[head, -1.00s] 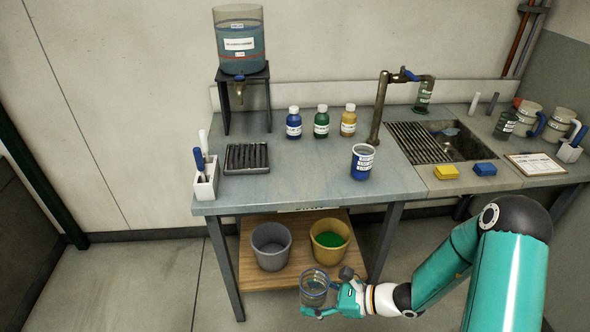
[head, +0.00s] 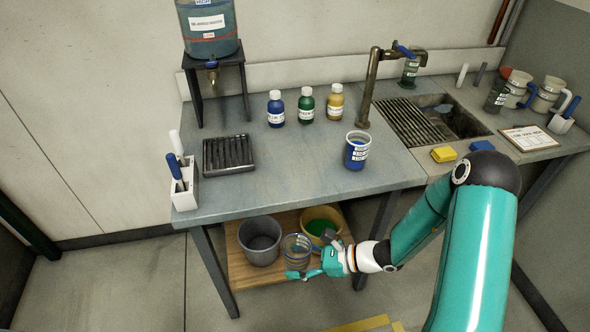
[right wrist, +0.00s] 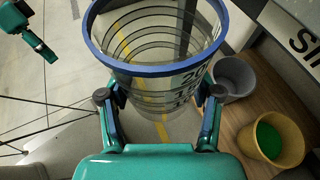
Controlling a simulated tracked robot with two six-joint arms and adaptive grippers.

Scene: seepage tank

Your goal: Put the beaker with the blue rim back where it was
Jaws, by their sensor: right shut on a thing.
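My right gripper (head: 318,262) is shut on a clear, empty-looking beaker (head: 297,253). In the right wrist view the beaker shows its blue rim (right wrist: 152,70) and dark ring markings, with the fingers (right wrist: 158,112) on both sides of its wall. It is held about upright in front of the workbench, below the top's height. In the head view it overlaps the lower shelf. Another beaker (head: 357,155), with blue contents, stands on the bench top (head: 260,185). A teal gripper, apparently my left (right wrist: 38,42), shows at the right wrist view's upper left; its jaw state is unclear.
A grey bucket (head: 260,243) and a yellow bucket with green contents (head: 337,216) stand on the lower wooden shelf (head: 240,268). The bench holds three bottles (head: 306,107), a black rack (head: 228,155), a white holder (head: 184,190) and a tank (head: 208,35). The bench's front middle is clear.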

